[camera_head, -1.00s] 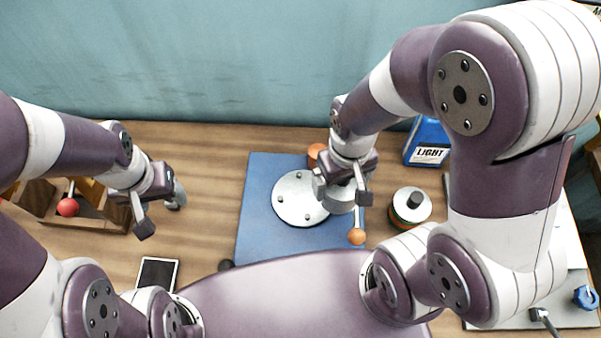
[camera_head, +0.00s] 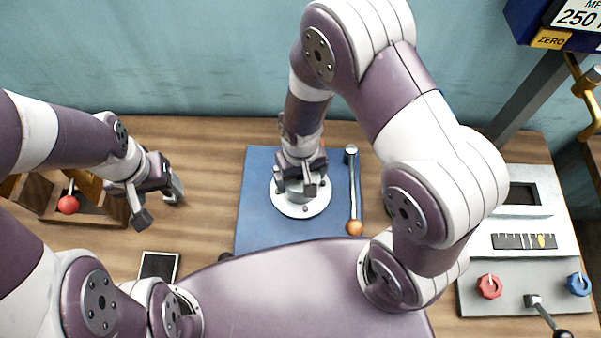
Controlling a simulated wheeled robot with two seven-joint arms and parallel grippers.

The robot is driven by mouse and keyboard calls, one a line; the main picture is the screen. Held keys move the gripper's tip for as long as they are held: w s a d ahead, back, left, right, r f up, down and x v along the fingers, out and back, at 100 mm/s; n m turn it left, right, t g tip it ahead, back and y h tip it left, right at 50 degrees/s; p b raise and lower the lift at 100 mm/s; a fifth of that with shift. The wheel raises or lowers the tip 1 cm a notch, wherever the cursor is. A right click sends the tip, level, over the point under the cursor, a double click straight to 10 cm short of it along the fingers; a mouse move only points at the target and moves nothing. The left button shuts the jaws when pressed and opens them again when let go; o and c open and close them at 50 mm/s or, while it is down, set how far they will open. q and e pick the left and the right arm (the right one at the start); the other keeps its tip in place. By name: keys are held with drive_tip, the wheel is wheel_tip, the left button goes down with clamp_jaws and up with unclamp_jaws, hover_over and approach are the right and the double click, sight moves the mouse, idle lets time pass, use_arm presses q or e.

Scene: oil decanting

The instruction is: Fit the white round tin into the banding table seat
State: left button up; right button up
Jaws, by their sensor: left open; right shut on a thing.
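The banding table (camera_head: 301,211) is a pale round disc on a blue mat, with small dark studs near its rim. My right gripper (camera_head: 295,182) is over the middle of this disc, shut on the white round tin (camera_head: 294,190). The tin is mostly hidden by the gripper and wrist. The seat is covered, and I cannot tell whether the tin touches it. My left gripper (camera_head: 155,203) is open and empty at the left, well away from the disc.
A lever with an orange knob (camera_head: 354,228) lies right of the disc on the blue mat (camera_head: 255,215). A wooden tray (camera_head: 100,211) with a red ball (camera_head: 68,204) is at the left. A grey panel with knobs (camera_head: 515,295) is at the right.

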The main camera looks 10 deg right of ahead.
drive_tip(key=o, duration=1.1)
drive_tip(key=shift+r+p, duration=0.3)
wheel_tip(320, 180, up, 11)
drive_tip(key=shift+f+b, duration=0.1)
drive_tip(key=shift+b, duration=0.5)
drive_tip(key=shift+m+t, duration=0.7)
drive_tip(key=shift+m, duration=0.1)
drive_tip(key=s+d, duration=0.1)
drive_tip(key=d, duration=0.2)
drive_tip(key=s+d+r, duration=0.1)
drive_tip(key=d, duration=0.2)
drive_tip(key=s+d, duration=0.1)
drive_tip(key=d, duration=0.2)
drive_tip(key=shift+s+r, duration=0.2)
drive_tip(key=shift+r, duration=0.2)
drive_tip(key=shift+w, duration=0.1)
